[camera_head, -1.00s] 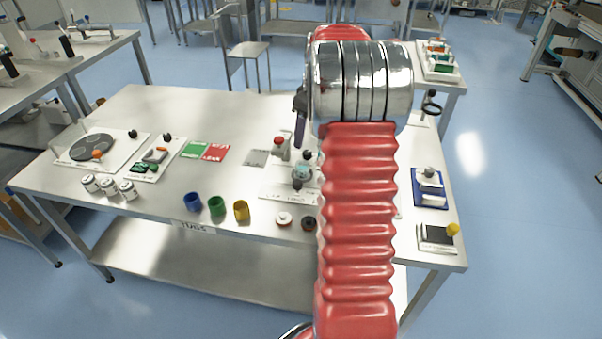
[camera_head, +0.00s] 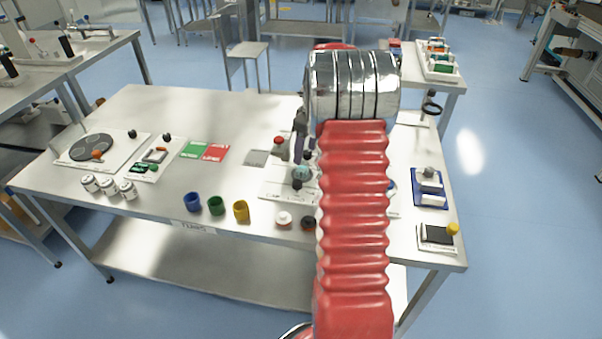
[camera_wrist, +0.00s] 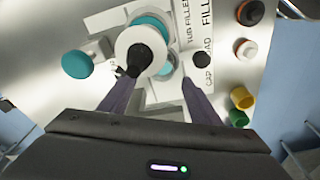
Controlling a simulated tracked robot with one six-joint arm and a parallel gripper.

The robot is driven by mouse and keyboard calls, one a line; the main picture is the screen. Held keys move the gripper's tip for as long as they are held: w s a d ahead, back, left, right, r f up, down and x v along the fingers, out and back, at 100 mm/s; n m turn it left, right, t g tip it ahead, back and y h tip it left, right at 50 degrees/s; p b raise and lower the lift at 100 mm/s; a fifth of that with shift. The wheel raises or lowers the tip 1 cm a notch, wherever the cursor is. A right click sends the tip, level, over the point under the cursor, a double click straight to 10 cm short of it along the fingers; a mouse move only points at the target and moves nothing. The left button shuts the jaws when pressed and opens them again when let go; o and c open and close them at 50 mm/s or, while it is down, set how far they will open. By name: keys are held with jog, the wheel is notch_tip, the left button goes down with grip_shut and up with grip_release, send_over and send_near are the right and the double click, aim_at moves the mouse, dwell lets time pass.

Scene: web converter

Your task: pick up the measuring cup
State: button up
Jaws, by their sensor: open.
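I cannot make out a measuring cup for sure in either view. My gripper (camera_wrist: 160,82) is open, its two dark fingers spread over the filler station. A white round part with a black knob (camera_wrist: 140,50) shows at the left finger, and a teal round part (camera_wrist: 164,68) shows between the fingers. I cannot tell whether a finger touches them. In the head view the gripper (camera_head: 301,135) is partly hidden by my red arm, above the station's white plate (camera_head: 275,193). Blue (camera_head: 192,202), green (camera_head: 216,206) and yellow (camera_head: 241,212) tubs stand at the table's front.
White (camera_head: 283,219) and dark (camera_head: 308,222) round pieces sit near the front edge. Several white jars (camera_head: 108,186) stand at the left. Green and red pads (camera_head: 205,152) lie mid-table. The back left of the table is clear.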

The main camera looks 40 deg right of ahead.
aim_at(302, 165)
jog(key=shift+w+f, duration=0.15)
jog(key=shift+f, duration=0.85)
jog(key=shift+w+a+f, duration=0.15)
jog(key=shift+a+f, duration=0.05)
jog(key=shift+f, duration=1.1)
jog(key=shift+w+a+f, duration=0.15)
jog(key=shift+f, duration=1.15)
jog(key=shift+c, duration=0.5)
jog(key=c, duration=1)
jog(key=shift+r, duration=0.1)
notch_tip(302, 165, up, 10)
jog(key=shift+f, duration=0.1)
